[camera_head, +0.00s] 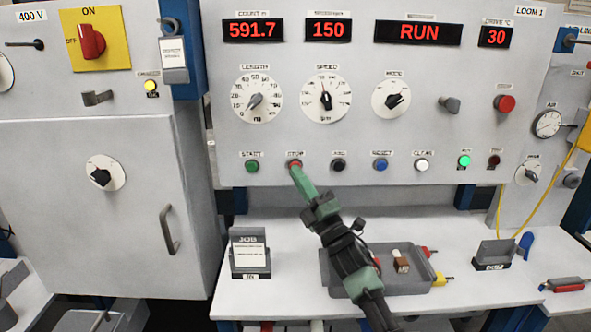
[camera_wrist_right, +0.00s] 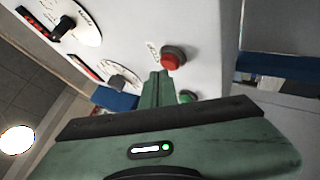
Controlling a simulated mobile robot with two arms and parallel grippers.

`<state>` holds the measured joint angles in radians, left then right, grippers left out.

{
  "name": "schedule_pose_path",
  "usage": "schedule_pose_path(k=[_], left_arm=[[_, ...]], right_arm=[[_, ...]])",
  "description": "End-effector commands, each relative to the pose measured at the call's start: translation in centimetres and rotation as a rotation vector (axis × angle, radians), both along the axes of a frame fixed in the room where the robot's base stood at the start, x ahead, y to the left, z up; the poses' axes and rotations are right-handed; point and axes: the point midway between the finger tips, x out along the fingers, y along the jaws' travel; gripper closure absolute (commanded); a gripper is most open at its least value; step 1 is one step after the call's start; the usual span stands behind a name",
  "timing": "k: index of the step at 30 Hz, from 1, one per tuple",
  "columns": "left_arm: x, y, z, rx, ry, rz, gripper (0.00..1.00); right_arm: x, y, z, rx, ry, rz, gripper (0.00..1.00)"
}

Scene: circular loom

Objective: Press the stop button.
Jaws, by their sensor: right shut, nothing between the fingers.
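The red stop button (camera_head: 295,162) sits under the label STOP in the lower button row of the panel. It also shows in the right wrist view (camera_wrist_right: 173,58), as a red cap on a dark collar. My right gripper (camera_head: 299,171) is shut and empty, with green fingers pointing up at the panel. In the head view its tip overlaps the button's lower edge. In the right wrist view the fingertips (camera_wrist_right: 157,74) are right beside the button. I cannot tell whether they touch it. The RUN display (camera_head: 418,32) is lit red. My left gripper is out of view.
The green start button (camera_head: 252,166) is left of the stop button, and a black button (camera_head: 338,165) is right of it. A grey tray (camera_head: 415,295) with small items and a JOB card holder (camera_head: 250,258) stand on the shelf below. A red button (camera_head: 505,103) is higher right.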

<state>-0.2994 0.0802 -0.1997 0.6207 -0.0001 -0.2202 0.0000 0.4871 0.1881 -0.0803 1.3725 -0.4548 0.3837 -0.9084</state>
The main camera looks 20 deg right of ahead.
Motion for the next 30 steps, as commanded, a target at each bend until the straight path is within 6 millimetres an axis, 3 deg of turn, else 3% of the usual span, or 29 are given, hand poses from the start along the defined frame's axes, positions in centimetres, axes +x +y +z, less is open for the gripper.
schedule_pose_path(k=[30], left_arm=[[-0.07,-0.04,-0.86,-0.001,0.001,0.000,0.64]], right_arm=[[0.92,-0.28,0.01,-0.001,0.000,-0.001,1.00]])
